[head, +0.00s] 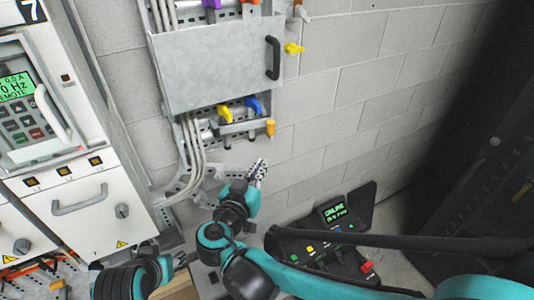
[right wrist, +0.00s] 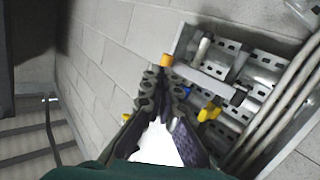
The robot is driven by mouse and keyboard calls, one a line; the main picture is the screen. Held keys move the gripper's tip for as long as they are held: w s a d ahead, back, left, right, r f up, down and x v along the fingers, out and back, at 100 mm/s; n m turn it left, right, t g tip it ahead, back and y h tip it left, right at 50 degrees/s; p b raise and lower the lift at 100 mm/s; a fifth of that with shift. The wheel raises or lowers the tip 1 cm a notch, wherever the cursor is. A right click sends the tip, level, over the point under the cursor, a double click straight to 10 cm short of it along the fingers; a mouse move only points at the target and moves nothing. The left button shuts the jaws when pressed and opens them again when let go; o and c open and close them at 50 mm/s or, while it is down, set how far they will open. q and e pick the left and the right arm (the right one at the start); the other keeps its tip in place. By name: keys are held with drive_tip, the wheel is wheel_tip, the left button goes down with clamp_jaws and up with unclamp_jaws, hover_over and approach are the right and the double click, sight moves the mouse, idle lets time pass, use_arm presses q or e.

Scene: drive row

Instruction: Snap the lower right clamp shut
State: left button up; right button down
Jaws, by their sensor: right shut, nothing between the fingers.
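Below the grey metal cover (head: 215,70) is a row of clamps on a slotted rail. An orange-tipped lever (head: 270,128) sticks out at the lower right, beside a blue handle (head: 254,105) and a yellow handle (head: 225,112). My right gripper (head: 260,168) is shut and empty, below the orange tip and apart from it in the head view. In the right wrist view the orange tip (right wrist: 165,60) shows just beyond the shut fingers (right wrist: 165,82), and the yellow handle (right wrist: 209,112) is to their right. I cannot tell whether they touch. My left gripper (head: 181,260) is low, mostly hidden.
Grey cables (head: 190,145) run down left of the clamps. White drive cabinets (head: 75,205) stand at left. A black console (head: 335,235) lies below right, behind my right arm. The block wall (head: 360,95) right of the clamps is clear.

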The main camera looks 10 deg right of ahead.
drive_tip(key=s+a+t, duration=0.1)
drive_tip(key=a+t, duration=0.1)
use_arm(q)
drive_tip(key=shift+f+b, duration=0.35)
drive_tip(key=shift+f, duration=0.4)
use_arm(e)
approach(268, 130)
drive_tip(key=shift+m, duration=0.3)
drive_tip(key=x, duration=0.6)
drive_tip(key=shift+w+d, duration=0.25)
drive_tip(key=shift+d, duration=0.2)
use_arm(q)
drive_tip(key=shift+f+b, duration=0.45)
use_arm(e)
drive_tip(key=w, duration=0.2)
drive_tip(key=shift+w+d+r, duration=0.1)
drive_tip(key=shift+w+d, duration=0.2)
drive_tip(key=shift+w, duration=0.1)
